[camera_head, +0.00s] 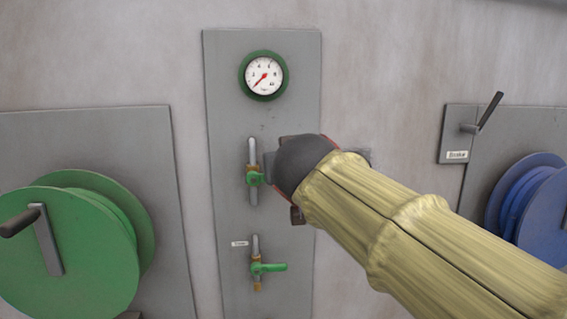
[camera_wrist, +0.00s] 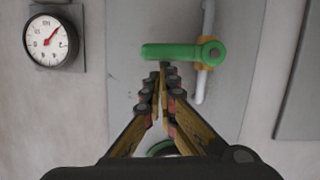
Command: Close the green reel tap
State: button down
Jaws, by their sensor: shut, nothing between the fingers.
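Two taps with green handles sit on the grey centre panel (camera_head: 225,100). The upper tap (camera_head: 255,178) shows only its pivot end in the head view, because my gripper and arm cover the rest. In the wrist view its green lever (camera_wrist: 170,52) lies crosswise to the pale pipe (camera_wrist: 207,20). The lower tap (camera_head: 268,267) also has its lever crosswise, pointing right, beside a small label. I cannot tell from the label which tap serves the green reel (camera_head: 65,250). My gripper (camera_wrist: 163,75) is shut and empty, its fingertips close to the upper lever; contact is unclear.
A green-rimmed gauge (camera_head: 263,76) is above the taps, and a black-rimmed gauge (camera_wrist: 52,42) shows in the wrist view. A blue reel (camera_head: 530,200) and a dark lever (camera_head: 490,112) are at the right.

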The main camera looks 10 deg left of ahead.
jog(key=s+d+r+p, duration=0.2)
jog(key=s+r+p, duration=0.3)
jog(key=s, duration=0.5)
jog(key=s+d+f+n+g+h+b, duration=0.1)
jog(key=s+d+f+g, duration=0.2)
jog(key=f, duration=0.7)
jog(key=s+d+f+n+g+h, duration=0.1)
jog(key=s+d+f+g, duration=0.15)
jog(key=f, duration=0.75)
jog(key=s+d+f+m+g+h, duration=0.1)
jog(key=s+d+f+m+g, duration=0.2)
jog(key=s+d+f, duration=1.3)
jog(key=d+f+m, duration=0.1)
jog(key=f+m, duration=0.1)
jog(key=shift+s+d+m+g, duration=0.3)
jog(key=shift+s+d+g, duration=0.05)
